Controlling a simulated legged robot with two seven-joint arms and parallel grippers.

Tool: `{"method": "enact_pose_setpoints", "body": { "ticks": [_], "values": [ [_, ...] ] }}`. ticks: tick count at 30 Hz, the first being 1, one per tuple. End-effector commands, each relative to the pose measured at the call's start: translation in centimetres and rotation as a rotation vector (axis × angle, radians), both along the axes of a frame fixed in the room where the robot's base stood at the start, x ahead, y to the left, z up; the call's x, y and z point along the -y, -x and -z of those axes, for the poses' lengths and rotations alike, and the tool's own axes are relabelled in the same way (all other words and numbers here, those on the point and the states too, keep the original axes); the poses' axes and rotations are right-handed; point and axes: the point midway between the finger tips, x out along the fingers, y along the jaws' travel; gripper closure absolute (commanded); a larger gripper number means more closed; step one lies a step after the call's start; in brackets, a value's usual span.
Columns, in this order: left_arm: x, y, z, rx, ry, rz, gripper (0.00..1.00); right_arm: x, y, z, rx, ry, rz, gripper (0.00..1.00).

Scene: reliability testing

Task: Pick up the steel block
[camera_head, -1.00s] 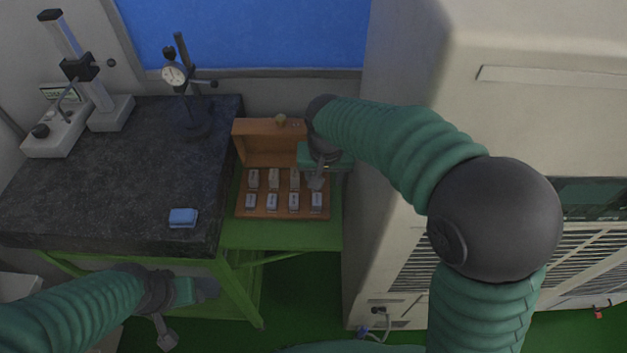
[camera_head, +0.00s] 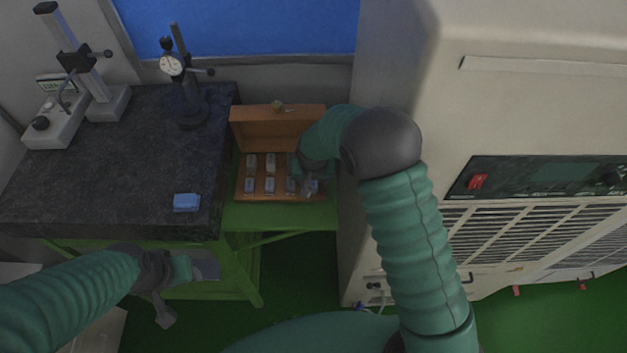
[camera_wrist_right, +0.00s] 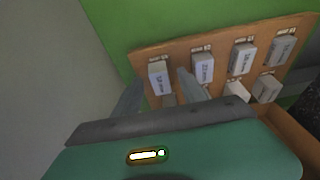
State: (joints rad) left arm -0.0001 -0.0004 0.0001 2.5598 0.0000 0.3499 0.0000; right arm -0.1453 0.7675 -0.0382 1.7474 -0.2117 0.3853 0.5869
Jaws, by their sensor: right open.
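Several steel blocks sit in two rows in an open wooden case (camera_head: 243,193). My right gripper (camera_head: 310,190) is over the case's right end in the head view and partly hides blocks there. In the right wrist view, the right gripper's fingers (camera_wrist_right: 160,88) are apart. A steel block (camera_wrist_right: 159,78) at the row's end shows between and just beyond the fingertips; I cannot tell if they touch it. Another block (camera_wrist_right: 203,67) stands right beside the right-hand finger. My left gripper (camera_head: 165,308) hangs low in front of the table; its jaw state is unclear.
The case rests on a green stand (camera_head: 283,215) between a dark granite table (camera_head: 110,180) and a large beige machine (camera_head: 400,70) close on the right. A blue box (camera_head: 187,202) and a dial gauge stand (camera_head: 188,105) are on the granite.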

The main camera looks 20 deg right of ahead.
Motion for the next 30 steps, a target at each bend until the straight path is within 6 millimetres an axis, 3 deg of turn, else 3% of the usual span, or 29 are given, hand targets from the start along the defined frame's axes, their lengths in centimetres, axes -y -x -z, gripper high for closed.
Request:
{"method": "enact_pose_setpoints", "body": {
  "ticks": [7, 18, 30],
  "values": [
    [-0.01, 0.02, 0.03, -0.001, 0.0, 0.0, 0.51, 0.13, -0.2, 0.34, 0.002, -0.002, 0.0, 0.53],
    [0.0, 0.01, 0.02, -0.001, 0.0, 0.0, 0.51, 0.14, -0.14, 0.26, 0.002, -0.002, 0.0, 1.0],
    [-0.01, 0.02, 0.01, -0.001, 0.0, 0.0, 0.51, 0.12, -0.2, 0.2, 0.003, -0.001, 0.0, 1.0]
  ]
}}
